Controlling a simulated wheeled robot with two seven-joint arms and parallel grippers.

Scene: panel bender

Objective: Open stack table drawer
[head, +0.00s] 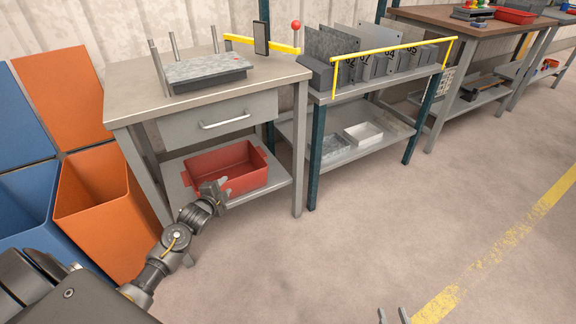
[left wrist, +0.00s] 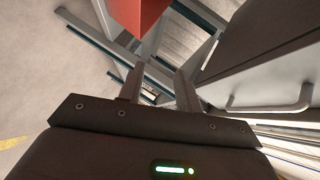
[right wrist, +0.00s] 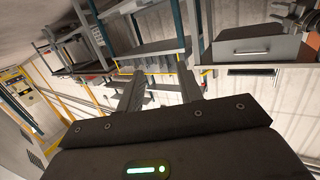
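The stack table (head: 130,100) stands at the left of the head view. Its grey drawer (head: 255,108) looks shut, with a silver bar handle (head: 225,121) across the front. The handle (left wrist: 270,103) also shows at the right of the left wrist view, beyond the fingers. My left gripper (head: 216,190) is open and empty, below the handle and in front of the red bin, touching neither as far as I can tell. My right gripper (head: 394,316) is open and empty at the bottom edge. The drawer (right wrist: 250,50) shows at the upper right of the right wrist view.
A red bin (head: 240,165) sits on the table's lower shelf. A metal stack (head: 205,72) lies on top. Orange (head: 105,205) and blue (head: 30,200) bins stand at the left. A rack with plates (head: 340,95) stands right of the table. The floor in front is clear.

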